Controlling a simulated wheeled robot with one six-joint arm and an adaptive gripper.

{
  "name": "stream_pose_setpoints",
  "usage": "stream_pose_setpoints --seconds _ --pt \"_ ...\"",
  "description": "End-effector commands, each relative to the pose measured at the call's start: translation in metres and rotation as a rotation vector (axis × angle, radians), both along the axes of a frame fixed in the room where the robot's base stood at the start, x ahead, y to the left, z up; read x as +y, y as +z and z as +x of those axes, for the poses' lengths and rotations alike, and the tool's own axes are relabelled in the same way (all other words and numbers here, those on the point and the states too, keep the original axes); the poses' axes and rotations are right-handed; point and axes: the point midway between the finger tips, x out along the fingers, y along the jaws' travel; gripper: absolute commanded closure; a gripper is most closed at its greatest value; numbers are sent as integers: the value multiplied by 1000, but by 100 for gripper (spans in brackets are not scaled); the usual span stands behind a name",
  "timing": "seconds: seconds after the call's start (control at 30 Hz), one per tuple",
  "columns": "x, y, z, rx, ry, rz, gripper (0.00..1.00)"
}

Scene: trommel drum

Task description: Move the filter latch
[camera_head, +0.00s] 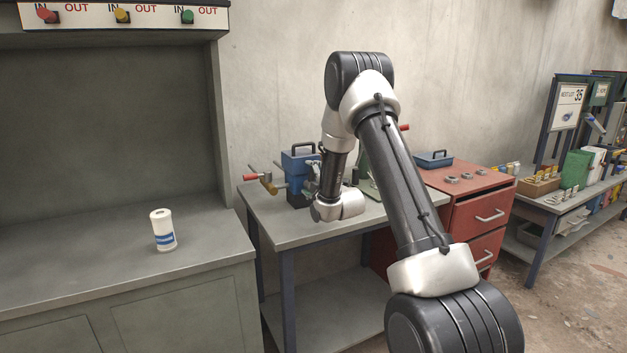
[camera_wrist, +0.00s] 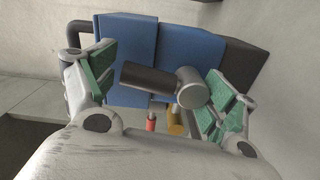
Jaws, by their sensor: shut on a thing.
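The blue box (camera_head: 298,165) with a dark top handle stands on the grey bench, partly hidden behind my wrist in the head view. In the wrist view its blue faces (camera_wrist: 205,42) fill the background. A short dark bar with a round grey end (camera_wrist: 193,88), which looks like the filter latch, lies in front of the box. My gripper (camera_wrist: 158,82) has a green-padded finger on either side of this bar and is shut on it. Exact pad contact is hard to see. In the head view the fingers are small and partly covered by my arm.
A red-tipped handle on a brass fitting (camera_head: 264,180) sticks out left of the box. A red cabinet (camera_head: 466,212) adjoins the bench (camera_head: 290,232) on the right. A white-and-blue canister (camera_head: 163,230) stands on the left counter (camera_head: 90,275). The bench's front left is clear.

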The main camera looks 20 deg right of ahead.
Motion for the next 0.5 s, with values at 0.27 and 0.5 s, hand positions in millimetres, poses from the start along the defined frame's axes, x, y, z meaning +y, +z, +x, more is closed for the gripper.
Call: stream_pose_setpoints --seconds 0.27,0.5 --pt "4 12 4 -31 -1 -129 58" --pt "6 12 4 -32 0 -171 58"
